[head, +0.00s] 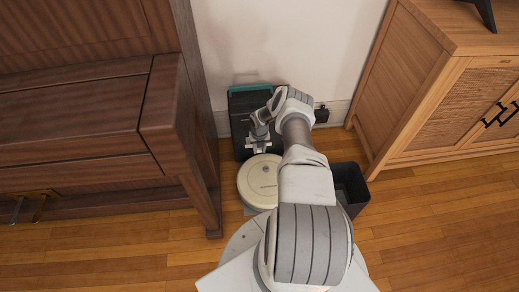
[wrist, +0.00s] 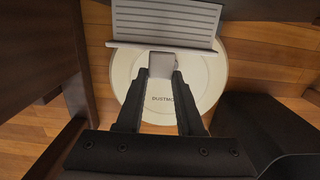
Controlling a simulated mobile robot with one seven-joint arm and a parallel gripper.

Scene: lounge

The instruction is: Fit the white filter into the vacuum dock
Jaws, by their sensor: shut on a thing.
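The white filter (wrist: 166,22) is a flat panel with ribbed lines and a small grey tab. My gripper (wrist: 162,76) is shut on that tab, with the ribbed panel beyond the fingertips. In the head view my gripper (head: 260,142) is low in front of the dark vacuum dock (head: 240,125), which has a teal top edge and stands against the wall. My arm hides part of the dock. A dark edge, likely the dock, crosses the top of the wrist view. I cannot tell whether the filter touches the dock.
A round cream robot vacuum (head: 257,184) lies on the floor below my gripper and also shows in the wrist view (wrist: 205,80). A dark wooden piece (head: 165,110) stands close on the left. A black bin (head: 352,186) and a wooden cabinet (head: 405,95) are on the right.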

